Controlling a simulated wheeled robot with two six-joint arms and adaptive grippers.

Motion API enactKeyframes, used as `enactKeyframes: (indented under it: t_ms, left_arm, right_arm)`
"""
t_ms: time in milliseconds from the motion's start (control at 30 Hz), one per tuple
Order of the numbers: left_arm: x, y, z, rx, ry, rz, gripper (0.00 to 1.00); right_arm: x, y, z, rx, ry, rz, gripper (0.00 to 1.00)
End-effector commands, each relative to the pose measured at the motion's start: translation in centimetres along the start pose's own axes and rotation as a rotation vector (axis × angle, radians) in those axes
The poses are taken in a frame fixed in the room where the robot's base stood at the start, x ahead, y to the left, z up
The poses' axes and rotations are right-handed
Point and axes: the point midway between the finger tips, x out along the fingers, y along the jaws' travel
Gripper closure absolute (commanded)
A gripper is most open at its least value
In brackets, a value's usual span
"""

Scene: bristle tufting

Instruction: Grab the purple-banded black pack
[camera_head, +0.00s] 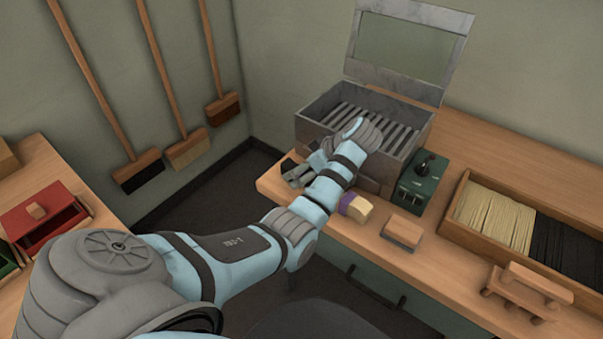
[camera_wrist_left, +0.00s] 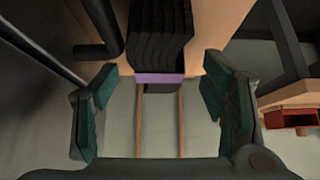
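In the left wrist view, a black bristle pack (camera_wrist_left: 160,30) with a purple band (camera_wrist_left: 158,78) hangs into view from the top centre, by the bench's wooden surface. My left gripper (camera_wrist_left: 160,80) is open, with a green-padded finger on each side of the band and visible gaps on both sides. In the head view my left gripper (camera_head: 296,172) is at the bench's near left corner, partly hidden by my forearm. I cannot make out the black pack there. A tan pack with a purple band (camera_head: 357,209) lies on the bench just right of my wrist.
An open grey metal box (camera_head: 312,128) with slats stands behind my wrist. Right of it are a green control box (camera_head: 421,184), a small block (camera_head: 402,233) and a wooden tray (camera_head: 447,232) of tan and black bristles. Several brooms (camera_head: 186,150) lean on the wall.

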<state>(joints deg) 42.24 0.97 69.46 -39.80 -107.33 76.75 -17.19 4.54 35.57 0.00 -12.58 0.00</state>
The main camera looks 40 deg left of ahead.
Motion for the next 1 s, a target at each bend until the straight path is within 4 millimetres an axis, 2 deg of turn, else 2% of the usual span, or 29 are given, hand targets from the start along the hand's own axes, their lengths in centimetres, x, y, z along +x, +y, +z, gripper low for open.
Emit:
enactKeyframes:
  t_ms: [33, 67, 333, 600, 767, 933, 1000]
  left_arm:
    - [0.0, 0.0, 0.0, 0.000, 0.000, 0.000, 0.40]
    - [0.0, 0.0, 0.0, 0.000, 0.000, 0.000, 0.45]
    - [0.0, 0.0, 0.0, 0.000, 0.000, -0.001, 0.88]
    - [-0.2, 0.0, -0.2, -0.001, 0.000, -0.001, 0.88]
    - [-1.4, 0.0, -1.2, -0.001, 0.001, 0.001, 0.88]
    - [-5.2, 0.1, -4.1, -0.005, 0.000, 0.003, 0.88]
    - [-7.8, 0.1, -6.2, -0.003, 0.000, 0.002, 0.88]
  right_arm:
    - [0.0, -0.1, 0.0, 0.000, 0.000, -0.001, 0.60]
    - [0.0, -0.1, 0.0, 0.000, 0.000, -0.001, 0.60]
    - [0.0, -0.1, 0.0, 0.000, -0.001, -0.001, 0.60]
    - [-0.1, -0.1, 0.0, 0.000, -0.001, -0.001, 0.60]
    - [-0.6, 0.0, 0.0, 0.000, -0.002, -0.001, 0.60]
    - [-1.8, 0.1, -0.1, 0.000, -0.002, 0.000, 0.60]
    - [-3.8, 0.3, -0.3, 0.000, -0.002, 0.000, 0.60]
